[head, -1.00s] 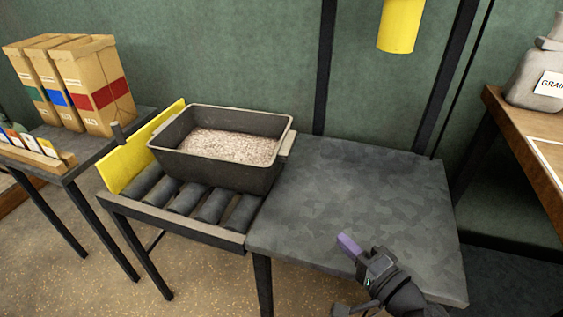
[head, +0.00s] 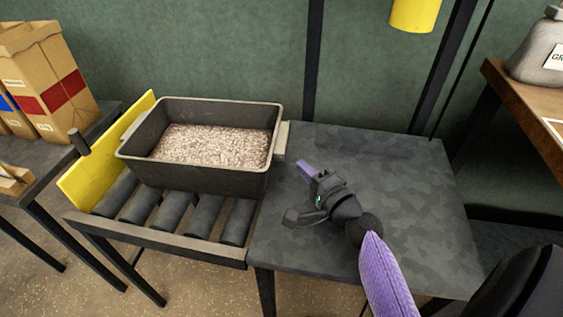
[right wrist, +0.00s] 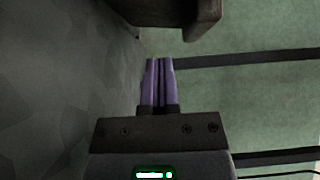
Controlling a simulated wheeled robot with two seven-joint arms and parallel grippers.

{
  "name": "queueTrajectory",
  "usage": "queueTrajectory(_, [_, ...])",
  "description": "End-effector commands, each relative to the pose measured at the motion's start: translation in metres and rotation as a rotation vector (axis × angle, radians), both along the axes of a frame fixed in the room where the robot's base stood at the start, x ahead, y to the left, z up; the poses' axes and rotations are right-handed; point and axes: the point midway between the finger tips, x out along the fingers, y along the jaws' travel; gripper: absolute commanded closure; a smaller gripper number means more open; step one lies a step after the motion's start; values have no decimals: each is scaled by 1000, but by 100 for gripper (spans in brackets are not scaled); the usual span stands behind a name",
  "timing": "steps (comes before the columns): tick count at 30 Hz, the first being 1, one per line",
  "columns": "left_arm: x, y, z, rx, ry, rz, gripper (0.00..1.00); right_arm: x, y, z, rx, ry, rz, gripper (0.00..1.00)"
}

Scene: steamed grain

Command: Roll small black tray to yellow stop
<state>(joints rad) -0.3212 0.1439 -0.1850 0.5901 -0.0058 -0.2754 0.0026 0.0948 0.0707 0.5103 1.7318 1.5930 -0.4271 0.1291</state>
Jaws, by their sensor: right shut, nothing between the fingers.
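The small black tray (head: 215,180), filled with pale grain, sits upright on the dark rollers (head: 204,215) of a low conveyor. The yellow stop (head: 90,175) stands along the conveyor's left end. The tray's left side is close to it; I cannot tell if they touch. A pale handle (head: 281,141) is on the tray's right end. My right gripper (head: 305,170) is just right of the tray, over the grey table, shut and empty. In the right wrist view its purple fingers (right wrist: 158,82) are together, with a dark tray corner (right wrist: 165,12) beyond them. My left gripper is out of view.
The grey table (head: 400,190) adjoins the conveyor on the right and is clear apart from my arm. Paper bags (head: 45,80) stand on the left table. A yellow cylinder (head: 413,14) hangs at top right. A grain sack (head: 540,50) is on the wooden table at right.

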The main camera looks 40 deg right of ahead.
Motion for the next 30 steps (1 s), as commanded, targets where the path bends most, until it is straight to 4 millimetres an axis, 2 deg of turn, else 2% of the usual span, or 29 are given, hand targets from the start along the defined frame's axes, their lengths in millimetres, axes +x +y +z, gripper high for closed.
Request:
queueTrajectory(2, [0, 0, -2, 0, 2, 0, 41, 17, -1, 0, -2, -1, 1, 100])
queueTrajectory(3, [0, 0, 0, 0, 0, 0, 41, 22, 6, 1, 3, -2, 1, 100])
queueTrajectory(9, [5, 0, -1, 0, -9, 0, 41, 39, 22, 0, 2, 0, 0, 100])
queueTrajectory(23, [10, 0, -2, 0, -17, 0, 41, 46, 29, 0, 2, 0, 1, 100])
queueTrajectory(30, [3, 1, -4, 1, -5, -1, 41, 82, 60, -1, 2, 0, 2, 100])
